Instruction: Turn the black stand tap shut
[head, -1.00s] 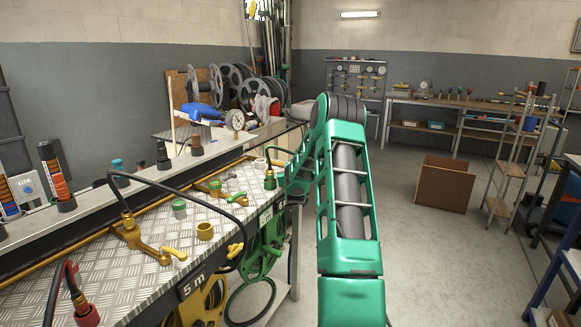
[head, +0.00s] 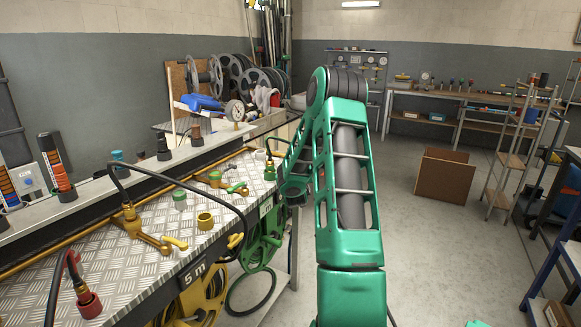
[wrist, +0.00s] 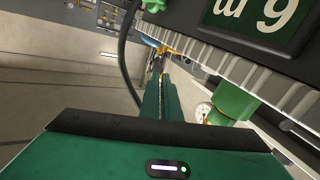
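Several taps and fittings stand on the checker-plate bench (head: 110,268) at the left of the head view. A brass tap (head: 140,232) with a yellow handle has a black hose on it. Another brass tap (head: 222,182) with a green handle sits farther back. A black upright fitting (head: 163,150) stands on the rear ledge; I cannot tell which of these is the black stand tap. My gripper (wrist: 162,80) points away in the wrist view, its fingers together with only a thin seam between them and nothing visibly held. In the head view its fingertips are not clearly visible.
A green cylinder (wrist: 234,102) and an upside-down length sign (wrist: 258,18) are close to my gripper in the wrist view. Hose reels (head: 205,295) hang under the bench front. A cardboard box (head: 447,178) stands on open floor at the right.

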